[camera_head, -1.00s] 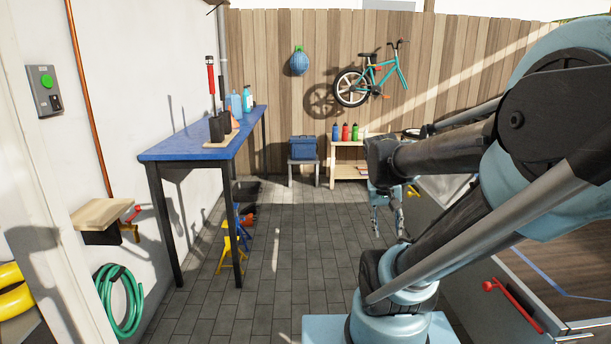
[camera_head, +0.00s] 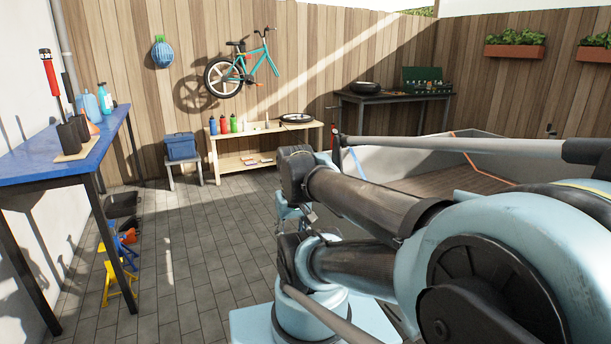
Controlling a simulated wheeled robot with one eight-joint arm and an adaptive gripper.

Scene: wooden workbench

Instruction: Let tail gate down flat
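A trailer-like bed with grey walls (camera_head: 385,160) and a brown plank floor (camera_head: 440,184) stands at the right, partly hidden behind my arm. An orange strap runs across its far side. I cannot make out which panel is the tail gate or whether it is up or down; my arm covers the near side of the bed. My gripper (camera_head: 300,215) hangs low past my arm's elbow, left of the bed and apart from it. It is small and partly covered, so its fingers are not clear.
A blue-topped workbench (camera_head: 60,150) stands at the left. A low wooden shelf (camera_head: 265,138) with bottles, a stool with a blue box (camera_head: 181,146) and a dark table (camera_head: 395,99) with a green stove line the fence. The paved floor (camera_head: 190,245) in the middle is clear.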

